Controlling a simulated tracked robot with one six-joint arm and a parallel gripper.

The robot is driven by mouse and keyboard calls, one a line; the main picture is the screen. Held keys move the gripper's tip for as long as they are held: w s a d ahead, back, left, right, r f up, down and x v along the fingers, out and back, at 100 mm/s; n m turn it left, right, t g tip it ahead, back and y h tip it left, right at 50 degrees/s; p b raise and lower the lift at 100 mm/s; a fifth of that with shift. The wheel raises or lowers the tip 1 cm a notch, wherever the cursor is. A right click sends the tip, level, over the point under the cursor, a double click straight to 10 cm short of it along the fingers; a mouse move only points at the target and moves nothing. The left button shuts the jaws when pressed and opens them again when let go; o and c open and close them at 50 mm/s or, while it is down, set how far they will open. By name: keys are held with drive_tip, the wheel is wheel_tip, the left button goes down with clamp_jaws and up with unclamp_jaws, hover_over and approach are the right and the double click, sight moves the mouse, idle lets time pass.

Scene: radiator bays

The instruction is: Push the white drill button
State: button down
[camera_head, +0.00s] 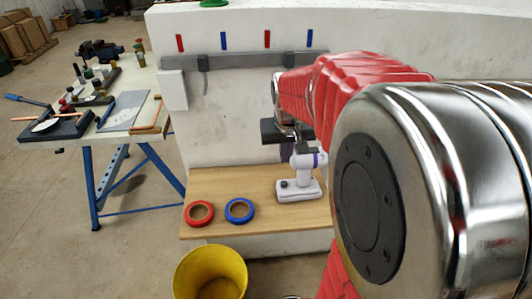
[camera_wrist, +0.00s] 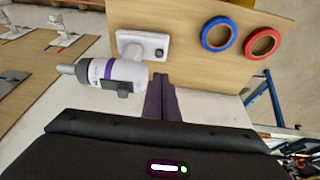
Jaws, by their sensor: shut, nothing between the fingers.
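A white drill (camera_head: 306,167) with a purple band stands upright on its white base on the wooden shelf (camera_head: 240,181). A small dark round spot (camera_head: 284,183), perhaps a button, shows on the base. In the wrist view, the drill (camera_wrist: 125,70) lies left of the fingers, and its base (camera_wrist: 135,43) carries a small dark spot (camera_wrist: 158,52). My gripper (camera_wrist: 160,80) is shut and empty, its fingers together beside the drill and apart from the base spot. In the head view, my gripper (camera_head: 284,148) is above and behind the drill, its fingers partly hidden.
A red tape ring (camera_head: 190,220) and a blue tape ring (camera_head: 231,218) lie left of the drill on the shelf. A yellow bucket (camera_head: 210,270) stands below. The white wall (camera_head: 225,120) rises behind. More white tools (camera_wrist: 60,22) show at the left in the wrist view.

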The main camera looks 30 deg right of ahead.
approach(284, 185)
drive_tip(key=x, duration=0.5)
drive_tip(key=shift+w+d, duration=0.25)
drive_tip(key=shift+w, duration=0.25)
drive_tip(key=shift+f, duration=0.5)
drive_tip(key=shift+d+f, duration=0.1)
drive_tip(key=shift+f, duration=0.45)
drive_tip(key=shift+s+f, duration=0.15)
drive_tip(key=shift+f, duration=0.4)
drive_tip(key=shift+r, duration=0.35)
drive_tip(key=w+v, duration=0.1)
drive_tip(key=v, duration=1.2)
drive_tip(key=shift+r, duration=0.6)
